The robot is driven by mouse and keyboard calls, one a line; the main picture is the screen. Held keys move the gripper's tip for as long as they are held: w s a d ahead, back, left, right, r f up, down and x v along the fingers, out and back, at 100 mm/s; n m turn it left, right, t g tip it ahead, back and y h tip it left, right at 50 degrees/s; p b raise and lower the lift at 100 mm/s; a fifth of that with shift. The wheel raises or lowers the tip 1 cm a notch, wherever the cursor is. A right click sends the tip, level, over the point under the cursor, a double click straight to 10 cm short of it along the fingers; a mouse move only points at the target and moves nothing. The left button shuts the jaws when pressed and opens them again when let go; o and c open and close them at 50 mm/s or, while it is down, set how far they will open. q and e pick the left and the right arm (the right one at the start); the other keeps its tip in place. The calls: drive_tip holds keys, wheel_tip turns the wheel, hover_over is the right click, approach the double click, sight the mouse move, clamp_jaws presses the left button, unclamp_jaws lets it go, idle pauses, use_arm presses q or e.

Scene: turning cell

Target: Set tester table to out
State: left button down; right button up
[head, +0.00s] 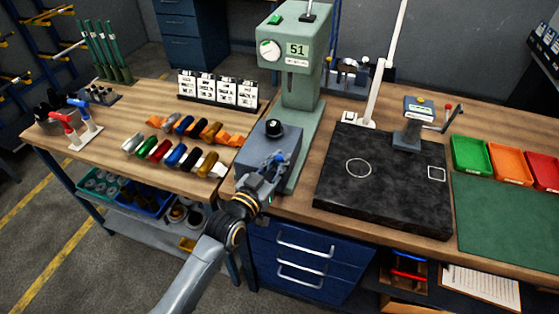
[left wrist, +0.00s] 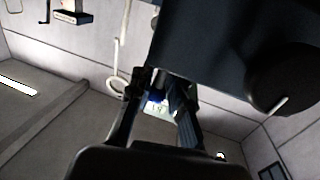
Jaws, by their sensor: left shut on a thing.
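The pale green tester (head: 302,75) stands at the back middle of the bench, with a display reading 51 and a round dial. Its grey table block (head: 262,146) juts toward me at the tester's foot and carries a black round knob (head: 273,128). My left gripper (head: 279,160) is at the front right of this block, shut on a part of it that the fingers hide. In the left wrist view the fingers (left wrist: 160,95) are close together beneath the dark block (left wrist: 215,45), with the knob (left wrist: 287,75) at right. My right gripper is not in view.
A black surface plate (head: 375,205) with a small device (head: 412,120) lies right of the tester. Coloured rolls (head: 165,155) and a white label rack (head: 218,90) stand left. Green, orange and red trays (head: 508,162) and a green mat (head: 510,220) lie right.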

use_arm(q)
drive_tip(key=c, duration=1.4)
unclamp_jaws()
drive_tip(key=shift+s, duration=0.1)
drive_tip(key=shift+o, duration=0.7)
drive_tip(key=shift+s+a, duration=0.1)
drive_tip(key=shift+r, duration=0.1)
drive_tip(key=shift+s+a, duration=0.1)
drive_tip(key=shift+s, duration=0.05)
drive_tip(key=v, duration=1.1)
drive_tip(key=shift+s+a, duration=0.2)
drive_tip(key=shift+s, duration=0.15)
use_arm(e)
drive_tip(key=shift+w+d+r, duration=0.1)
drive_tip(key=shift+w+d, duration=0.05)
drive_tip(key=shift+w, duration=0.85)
